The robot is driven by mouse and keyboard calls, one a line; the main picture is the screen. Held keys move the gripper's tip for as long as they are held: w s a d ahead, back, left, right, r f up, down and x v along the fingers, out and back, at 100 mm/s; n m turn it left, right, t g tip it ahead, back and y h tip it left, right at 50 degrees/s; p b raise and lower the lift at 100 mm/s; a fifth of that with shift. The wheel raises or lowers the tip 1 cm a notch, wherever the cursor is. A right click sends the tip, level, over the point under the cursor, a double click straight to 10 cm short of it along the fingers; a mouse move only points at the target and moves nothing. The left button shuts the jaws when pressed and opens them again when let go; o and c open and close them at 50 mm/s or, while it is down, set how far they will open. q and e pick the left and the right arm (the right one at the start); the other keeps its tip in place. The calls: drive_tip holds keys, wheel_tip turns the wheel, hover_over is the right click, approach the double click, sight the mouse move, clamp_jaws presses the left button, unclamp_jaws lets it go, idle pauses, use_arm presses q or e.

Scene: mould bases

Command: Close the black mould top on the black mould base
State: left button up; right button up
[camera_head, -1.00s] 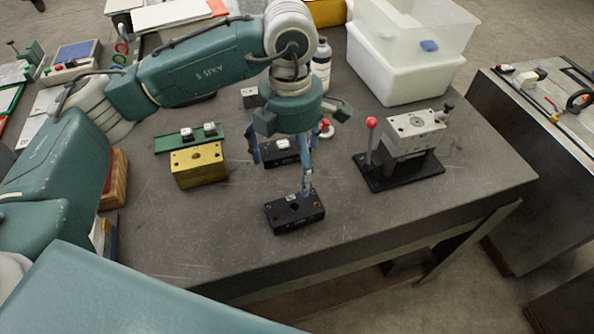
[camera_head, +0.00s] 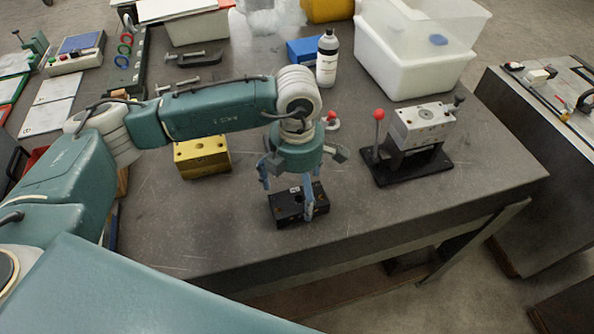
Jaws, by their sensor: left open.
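One black mould block (camera_head: 286,207) with holes in its top lies near the front edge of the table, in the middle of the view. I cannot tell whether it is the base, the top or both. My left gripper (camera_head: 287,193) points down over it with spread fingers. One finger is at the block's far left and the other overlaps its right part; whether they touch it is unclear. The area behind the gripper is hidden by my arm. My right gripper does not show.
A yellow mould block (camera_head: 203,158) sits to the left, partly behind my arm. To the right stands a grey clamp device (camera_head: 421,124) with a red-knobbed lever on a black plate. A white bottle (camera_head: 327,60) and a clear-topped white bin (camera_head: 410,67) stand behind. Table front right is clear.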

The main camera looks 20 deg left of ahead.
use_arm(q)
drive_tip(key=shift+f, duration=1.3)
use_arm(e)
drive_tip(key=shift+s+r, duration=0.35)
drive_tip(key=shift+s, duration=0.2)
use_arm(q)
drive_tip(key=shift+r, duration=0.1)
drive_tip(key=c, duration=2.1)
drive_tip(key=shift+o, duration=0.2)
drive_tip(key=shift+r+p, duration=0.6)
drive_tip(key=shift+r, duration=0.9)
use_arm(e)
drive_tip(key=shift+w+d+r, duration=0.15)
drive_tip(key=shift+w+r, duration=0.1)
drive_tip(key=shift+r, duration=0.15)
